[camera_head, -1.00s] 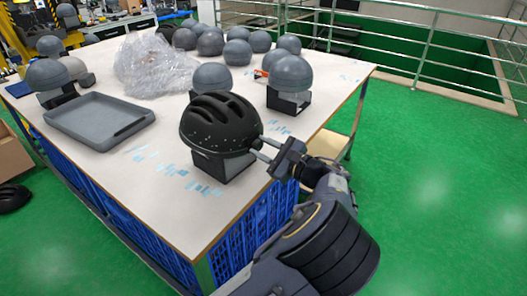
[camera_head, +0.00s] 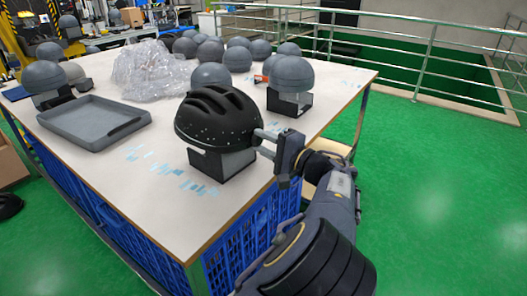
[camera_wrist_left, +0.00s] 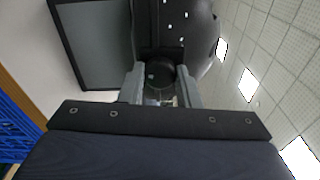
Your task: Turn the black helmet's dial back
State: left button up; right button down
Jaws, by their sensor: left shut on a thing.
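The black helmet (camera_head: 218,115) sits on a dark stand (camera_head: 222,162) near the front corner of the table. My left gripper (camera_head: 262,143) reaches in from the right of the helmet, with its two fingers at the helmet's edge. The left wrist view shows the dark, round dial (camera_wrist_left: 161,76) between the two fingers, and the gripper is shut on it. The helmet's shell also shows above the fingers there (camera_wrist_left: 185,22). In the head view the dial is hard to make out behind the fingers. My right gripper is not in view.
The white table (camera_head: 150,205) holds a grey tray (camera_head: 95,122), clear plastic wrap (camera_head: 150,72) and several grey domes, one on a stand (camera_head: 291,74) behind the helmet. Blue crates (camera_head: 240,245) stand below. Green floor to the right is open up to the railing.

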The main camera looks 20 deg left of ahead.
pick_arm(q)
jog(key=shift+f+n+b, duration=0.1)
jog(key=shift+n+b, duration=0.95)
jog(key=shift+n, duration=0.25)
jog(key=o, duration=1)
jog(key=p+v, duration=0.1)
jog(key=v, duration=0.7)
